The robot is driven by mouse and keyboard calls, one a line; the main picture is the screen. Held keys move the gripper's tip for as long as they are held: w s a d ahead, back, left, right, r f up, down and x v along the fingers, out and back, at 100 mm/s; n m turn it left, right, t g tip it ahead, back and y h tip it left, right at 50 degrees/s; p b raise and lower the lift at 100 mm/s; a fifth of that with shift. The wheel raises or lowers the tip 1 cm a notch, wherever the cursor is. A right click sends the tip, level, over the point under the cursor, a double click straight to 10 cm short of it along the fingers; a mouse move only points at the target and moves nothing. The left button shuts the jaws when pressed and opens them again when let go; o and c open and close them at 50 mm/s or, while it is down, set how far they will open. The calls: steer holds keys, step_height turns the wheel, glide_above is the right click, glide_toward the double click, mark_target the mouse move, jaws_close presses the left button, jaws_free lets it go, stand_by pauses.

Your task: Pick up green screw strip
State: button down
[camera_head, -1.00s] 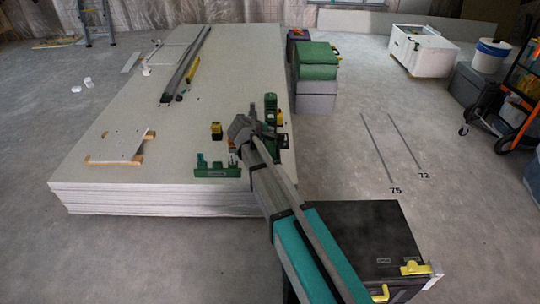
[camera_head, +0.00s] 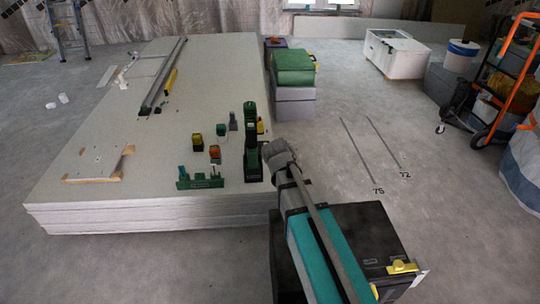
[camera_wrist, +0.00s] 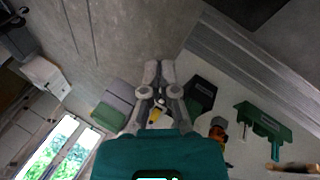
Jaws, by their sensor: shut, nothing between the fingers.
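A low green piece with upright parts (camera_head: 200,182) lies near the front edge of the panel stack; it looks like the green screw strip, but its details are too small to be sure. In the wrist view a green strip-like piece with short tabs (camera_wrist: 262,118) lies at the right, apart from the fingers. My gripper (camera_head: 280,152) is just past the stack's right edge, to the right of that piece and beside a tall dark green tool (camera_head: 252,155). In the wrist view my gripper (camera_wrist: 159,68) is shut and empty.
Grey boxes with a green top (camera_head: 293,68) stand right of the stack. The floor between stack and cart (camera_head: 493,105) is mostly free.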

steer(key=s+d+f+m+g+y, duration=0.2)
steer(key=s+d+m+g+y, duration=0.1)
steer(key=s, duration=1)
steer(key=shift+s+d+m+y, duration=0.2)
steer(key=shift+m+y, duration=0.3)
steer(key=shift+m, duration=0.4)
